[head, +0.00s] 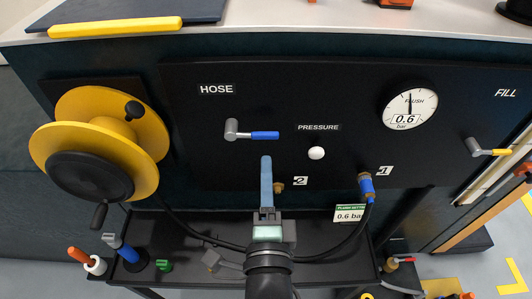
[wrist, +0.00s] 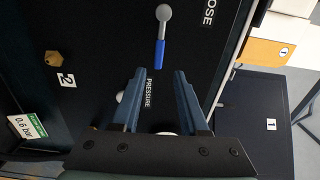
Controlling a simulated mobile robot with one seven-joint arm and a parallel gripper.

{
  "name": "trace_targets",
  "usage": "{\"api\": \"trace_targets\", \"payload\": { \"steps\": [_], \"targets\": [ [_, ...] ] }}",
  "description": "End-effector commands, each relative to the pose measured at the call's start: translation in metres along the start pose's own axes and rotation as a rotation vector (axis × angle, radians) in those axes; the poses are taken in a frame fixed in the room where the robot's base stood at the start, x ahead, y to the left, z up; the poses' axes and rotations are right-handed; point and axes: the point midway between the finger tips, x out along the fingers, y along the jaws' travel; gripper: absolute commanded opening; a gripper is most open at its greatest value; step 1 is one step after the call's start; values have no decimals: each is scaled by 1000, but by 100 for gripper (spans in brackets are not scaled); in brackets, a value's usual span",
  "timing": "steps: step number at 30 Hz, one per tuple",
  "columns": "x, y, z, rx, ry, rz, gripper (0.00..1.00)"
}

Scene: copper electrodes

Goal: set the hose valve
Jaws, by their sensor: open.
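The hose valve (head: 232,131) sits under the HOSE label on the black panel. It has a grey body and a blue lever (head: 265,135) that points right, level. In the wrist view the blue lever (wrist: 160,53) lies just beyond and between the fingertips, pointing back toward my gripper (wrist: 160,74). My gripper (head: 266,158) is open and empty in front of the panel. In the head view its tips are just below the lever, seen edge-on. I cannot tell the exact gap to the lever.
The white PRESSURE knob (head: 316,153) is right of my gripper. The gauge (head: 410,105) reads 0.6 bar, matching the sign (head: 350,213). A yellow reel (head: 130,110) stands left, the yellow-levered FILL valve (head: 476,148) right. A black hose ends at blue connector 1 (head: 366,186); port 2 (head: 279,188) is bare.

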Motion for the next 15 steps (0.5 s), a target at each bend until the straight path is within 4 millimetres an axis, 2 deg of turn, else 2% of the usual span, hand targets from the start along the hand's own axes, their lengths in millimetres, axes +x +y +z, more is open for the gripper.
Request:
{"api": "trace_targets", "payload": {
  "steps": [7, 15],
  "targets": [
    [7, 2, 0, 22, 2, 9, 44],
    [38, 1, 0, 20, 1, 6, 44]
  ]
}}
